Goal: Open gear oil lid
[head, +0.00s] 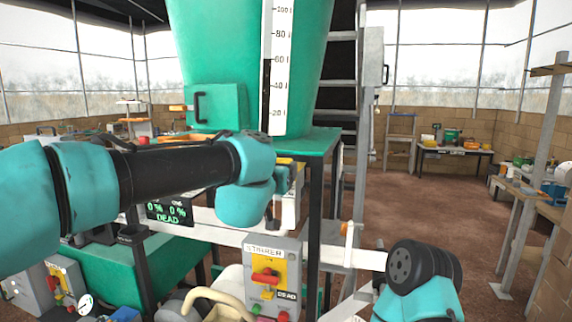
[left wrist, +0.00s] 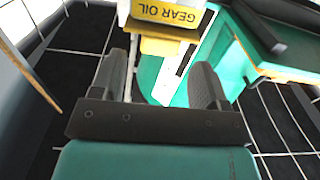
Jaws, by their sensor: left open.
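The gear oil box (left wrist: 165,14) is at the top of the left wrist view, with a yellow "GEAR OIL" label. A yellow part (left wrist: 172,46), which looks like its lid, shows just below the label. My left gripper (left wrist: 160,82) is open and empty, with its two dark fingers apart and pointing toward the box. A gap separates the fingertips from the yellow part. In the head view my left wrist hides the fingers and much of the area around the box. My right arm shows at lower right, but its gripper cannot be seen.
A big green hopper (head: 240,60) with a white level scale (head: 278,70) stands behind my left arm. A dark stair (head: 342,90) rises behind. Brown floor (head: 440,210) to the right is open.

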